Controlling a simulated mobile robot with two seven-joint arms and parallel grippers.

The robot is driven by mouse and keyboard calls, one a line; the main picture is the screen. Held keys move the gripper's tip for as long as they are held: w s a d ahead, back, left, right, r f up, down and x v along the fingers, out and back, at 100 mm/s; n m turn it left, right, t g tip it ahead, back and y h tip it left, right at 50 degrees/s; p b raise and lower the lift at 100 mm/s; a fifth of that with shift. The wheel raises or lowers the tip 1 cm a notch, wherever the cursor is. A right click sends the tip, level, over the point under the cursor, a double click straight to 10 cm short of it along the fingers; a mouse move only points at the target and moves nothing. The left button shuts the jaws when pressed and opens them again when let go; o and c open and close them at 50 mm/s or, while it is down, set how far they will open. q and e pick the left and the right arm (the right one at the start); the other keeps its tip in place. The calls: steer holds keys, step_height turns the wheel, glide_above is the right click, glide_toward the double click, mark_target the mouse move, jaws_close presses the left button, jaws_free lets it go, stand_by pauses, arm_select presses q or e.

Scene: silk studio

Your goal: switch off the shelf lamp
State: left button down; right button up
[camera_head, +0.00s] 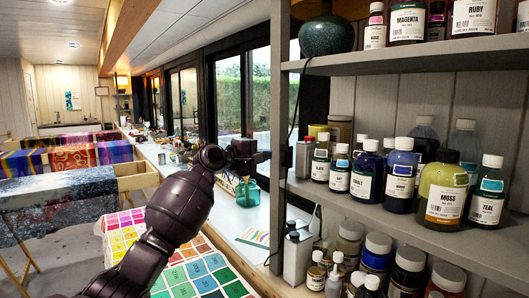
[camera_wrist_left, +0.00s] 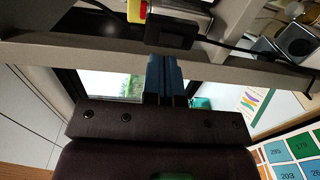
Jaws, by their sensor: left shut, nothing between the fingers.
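The shelf lamp's round teal base (camera_head: 327,35) stands on the upper shelf; its top is cut off, so I cannot tell whether it is lit. Its black cord (camera_head: 297,105) hangs down by the front shelf post. In the left wrist view a black box-shaped switch (camera_wrist_left: 171,34) sits on the cord, in front of the grey post. My left gripper (camera_head: 264,157) is shut and empty beside the post. In the left wrist view its fingertips (camera_wrist_left: 164,58) point at the switch, at or very close to it; I cannot tell whether they touch. My right gripper is not in view.
The grey shelf post (camera_head: 280,130) stands close to my left gripper. Several dye bottles (camera_head: 445,190) crowd the middle shelf (camera_head: 430,232) at right. A colour chart (camera_head: 195,270) lies below my left arm.

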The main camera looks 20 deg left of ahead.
arm_select(q)
steer(key=v, duration=0.9)
steer(key=shift+r, duration=0.15)
steer(key=shift+a, duration=0.15)
steer(key=s+f+m+t+y, duration=0.1)
steer(key=s+f+m+y, duration=0.25)
steer(key=f, duration=0.55)
steer(key=s+f+m+t+y, duration=0.25)
steer(key=f+m, duration=0.25)
steer(key=f, duration=0.3)
steer(key=s+f+m+t+y, duration=0.15)
steer(key=s+f+m, duration=0.3)
steer(key=f, duration=0.45)
steer(key=s+f+n+g+y, duration=0.1)
steer(key=s+f+g+y, duration=0.2)
steer(key=s+f, duration=2.4)
steer(key=s+g, duration=0.3)
steer(key=g, duration=0.1)
steer(key=shift+s+d+f+n, duration=0.15)
steer(key=shift+d+f+n, duration=0.1)
steer(key=shift+d+n, duration=0.05)
